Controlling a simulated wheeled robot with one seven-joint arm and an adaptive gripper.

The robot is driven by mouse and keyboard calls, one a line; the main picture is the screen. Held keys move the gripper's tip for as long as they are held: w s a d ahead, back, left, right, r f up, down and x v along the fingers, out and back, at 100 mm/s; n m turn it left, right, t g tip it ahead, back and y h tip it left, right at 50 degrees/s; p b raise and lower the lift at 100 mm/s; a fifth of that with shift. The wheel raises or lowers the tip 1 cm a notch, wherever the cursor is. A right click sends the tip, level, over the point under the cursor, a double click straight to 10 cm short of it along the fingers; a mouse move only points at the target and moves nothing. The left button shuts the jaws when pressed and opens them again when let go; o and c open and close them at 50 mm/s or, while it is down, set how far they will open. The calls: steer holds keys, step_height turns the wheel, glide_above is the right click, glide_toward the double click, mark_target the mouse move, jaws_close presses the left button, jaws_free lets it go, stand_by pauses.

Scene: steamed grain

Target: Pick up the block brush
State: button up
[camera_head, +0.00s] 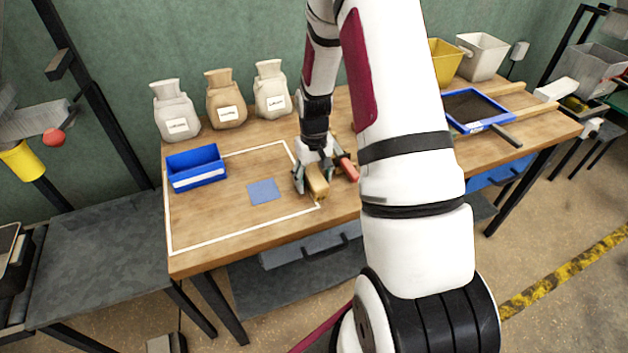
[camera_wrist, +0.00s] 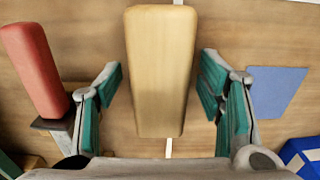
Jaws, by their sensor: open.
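The block brush (camera_head: 317,184), a pale wooden block with rounded ends, lies on the wooden workbench (camera_head: 225,230) across the white line. In the wrist view the brush (camera_wrist: 161,70) runs lengthwise between the two fingers. My gripper (camera_head: 312,180) is open over the brush, pointing down. In the wrist view its green-padded fingers (camera_wrist: 162,92) stand on either side with a gap at each side. The underside of the brush is hidden.
A red-handled tool (camera_head: 347,168) lies close beside my gripper. A blue flat square (camera_head: 263,191) and a blue bin (camera_head: 195,167) are to the left. Three sacks (camera_head: 226,100) stand at the back. A blue-framed sieve (camera_head: 480,111) is at the right. The bench's front left is clear.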

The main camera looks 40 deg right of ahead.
mark_target(314, 174)
steer(key=shift+c, duration=0.3)
steer(key=c, duration=1.3)
steer(key=shift+o, duration=0.2)
steer(key=shift+r, duration=0.1)
steer(key=shift+r, duration=0.5)
step_height(314, 174, up, 2)
steer(key=shift+w+r, duration=0.1)
steer(key=shift+r, duration=0.05)
steer(key=s+a, duration=0.3)
steer(key=s, duration=0.4)
steer(key=s+a+r, duration=0.1)
steer(key=s+a, duration=0.3)
steer(key=s, duration=0.3)
steer(key=shift+s+a+r, duration=0.2)
steer(key=shift+r, duration=0.1)
